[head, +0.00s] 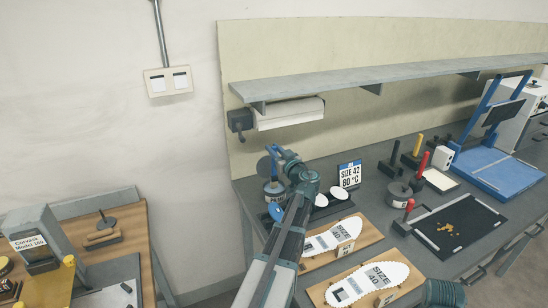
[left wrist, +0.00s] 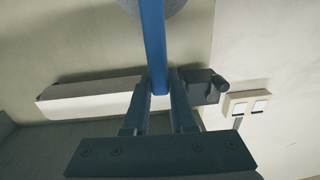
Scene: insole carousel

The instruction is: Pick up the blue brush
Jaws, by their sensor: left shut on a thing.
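The blue brush shows in the left wrist view as a long blue handle (left wrist: 153,45) between the two fingers, with a grey rounded part (left wrist: 160,7) at the top edge. My left gripper (left wrist: 160,88) is shut on this handle near its lower end. In the head view my left gripper (head: 275,152) is above the back left corner of the grey bench. A dark disc (head: 264,167) shows beside it, probably the brush's head. My right gripper is out of view.
A can (head: 273,190) stands below the left gripper. A shelf (head: 350,75) and a paper roll (head: 290,114) are above. A wooden table (head: 140,240) stands at left.

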